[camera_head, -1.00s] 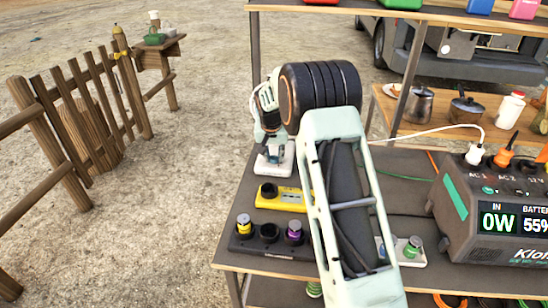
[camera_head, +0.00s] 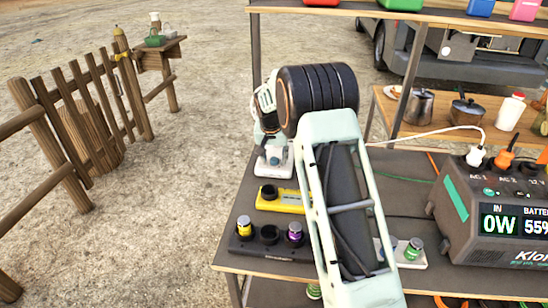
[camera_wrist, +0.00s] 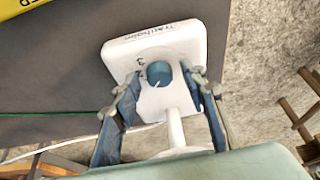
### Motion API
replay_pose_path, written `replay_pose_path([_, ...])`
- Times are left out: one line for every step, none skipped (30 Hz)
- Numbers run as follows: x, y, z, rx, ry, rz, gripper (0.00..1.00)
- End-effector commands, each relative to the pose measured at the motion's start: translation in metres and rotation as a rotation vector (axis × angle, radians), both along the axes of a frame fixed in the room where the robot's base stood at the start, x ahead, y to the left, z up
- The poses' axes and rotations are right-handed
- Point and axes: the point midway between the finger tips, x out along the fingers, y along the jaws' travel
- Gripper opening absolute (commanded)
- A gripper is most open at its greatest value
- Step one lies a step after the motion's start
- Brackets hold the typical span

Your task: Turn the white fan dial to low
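The white fan's base (camera_wrist: 155,44) fills the upper middle of the wrist view, with printed text and small marks on its top. Its round blue dial (camera_wrist: 159,73) carries a pale pointer line. In the head view the white base (camera_head: 283,168) shows at the table's left edge below my gripper (camera_head: 273,153). There the dial is hidden. The fan's white stem (camera_wrist: 176,128) runs down between my fingers.
A yellow block (camera_head: 290,201) and a dark tray (camera_head: 270,249) with yellow and purple canisters stand nearer on the table. A power station (camera_head: 500,215) reading 0W stands at the right. A white cable runs behind my arm. Open ground lies left of the table.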

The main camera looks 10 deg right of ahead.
Motion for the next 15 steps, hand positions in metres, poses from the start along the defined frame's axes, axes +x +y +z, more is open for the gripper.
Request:
replay_pose_path([0.0,0.0,0.002,0.0,-0.001,0.0,0.39])
replay_pose_path([-0.001,0.001,0.004,0.0,-0.001,0.0,0.39])
replay_pose_path([-0.002,0.001,0.007,0.001,-0.001,0.0,0.39])
replay_pose_path([-0.003,0.002,0.011,0.0,-0.002,0.0,0.39])
replay_pose_path([-0.005,0.002,0.015,0.0,-0.003,0.0,0.39])
replay_pose_path([-0.007,0.003,0.021,0.001,-0.003,0.001,0.39])
replay_pose_path([-0.009,0.004,0.026,0.001,-0.003,0.001,0.39])
replay_pose_path([-0.011,0.004,0.032,0.001,-0.004,0.001,0.39])
replay_pose_path([-0.014,0.005,0.04,0.001,-0.004,0.001,0.39])
replay_pose_path([-0.017,0.006,0.047,0.001,-0.004,0.001,0.39])
replay_pose_path([-0.019,0.007,0.052,0.001,-0.004,0.001,0.39])
replay_pose_path([-0.023,0.007,0.061,0.0,-0.004,0.0,0.39])
replay_pose_path([-0.025,0.008,0.067,0.0,-0.004,0.0,0.39])
replay_pose_path([-0.027,0.009,0.073,0.0,-0.005,0.001,0.39])
replay_pose_path([-0.03,0.009,0.079,0.0,-0.003,0.0,0.39])
